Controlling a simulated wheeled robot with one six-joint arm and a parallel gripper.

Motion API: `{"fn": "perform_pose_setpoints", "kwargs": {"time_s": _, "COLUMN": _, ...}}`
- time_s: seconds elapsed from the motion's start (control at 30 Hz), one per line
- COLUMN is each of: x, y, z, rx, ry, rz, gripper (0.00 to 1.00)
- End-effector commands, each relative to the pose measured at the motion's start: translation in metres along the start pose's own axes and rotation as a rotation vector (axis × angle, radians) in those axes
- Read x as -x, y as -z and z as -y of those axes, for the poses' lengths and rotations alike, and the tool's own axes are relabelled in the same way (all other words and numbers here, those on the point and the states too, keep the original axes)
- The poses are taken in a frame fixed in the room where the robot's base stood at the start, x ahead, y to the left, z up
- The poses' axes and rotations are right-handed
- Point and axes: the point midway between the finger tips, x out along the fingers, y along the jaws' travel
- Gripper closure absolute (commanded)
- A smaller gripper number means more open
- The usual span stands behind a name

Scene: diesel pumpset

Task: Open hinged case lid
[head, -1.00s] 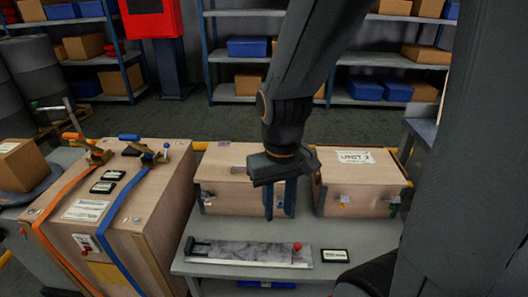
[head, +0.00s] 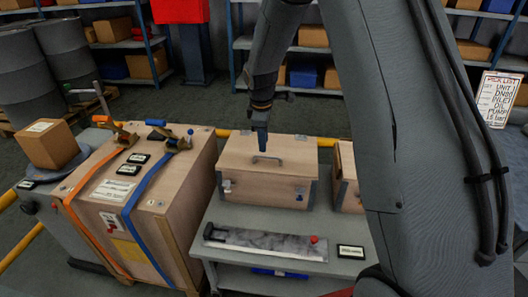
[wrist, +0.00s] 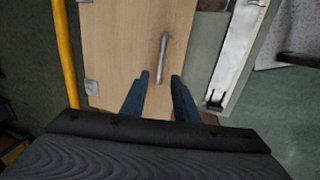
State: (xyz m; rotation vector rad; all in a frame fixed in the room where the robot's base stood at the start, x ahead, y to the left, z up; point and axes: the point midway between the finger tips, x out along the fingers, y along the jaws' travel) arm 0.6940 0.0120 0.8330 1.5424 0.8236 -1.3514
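A wooden case (head: 262,187) with metal corner fittings stands on the grey bench, its lid shut. A grey bar handle (head: 268,159) is on top of the lid; it also shows in the wrist view (wrist: 162,58). My gripper (head: 263,152) is above the lid, pointing down close to the handle. In the wrist view my gripper (wrist: 160,90) has its two blue fingers apart, with bare wood between them. I cannot tell the height between fingertips and lid.
A second wooden case (head: 346,185) stands to the right, mostly hidden by my arm. A grey tray-like strip (head: 265,242) with a red knob and a dark label plate (head: 350,252) lie in front. A large strapped crate (head: 165,190) stands close on the left. A yellow rail (wrist: 67,55) runs behind.

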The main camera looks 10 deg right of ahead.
Motion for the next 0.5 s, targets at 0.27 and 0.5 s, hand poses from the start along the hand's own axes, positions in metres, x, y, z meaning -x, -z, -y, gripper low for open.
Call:
{"fn": "perform_pose_setpoints", "kwargs": {"time_s": 0.27, "x": -0.043, "y": 0.000, "z": 0.001, "rx": -0.002, "ry": 0.003, "rz": 0.001, "gripper": 0.72}}
{"fn": "perform_pose_setpoints", "kwargs": {"time_s": 0.5, "x": -0.060, "y": 0.000, "z": 0.001, "rx": -0.003, "ry": 0.001, "rz": 0.000, "gripper": 0.72}}
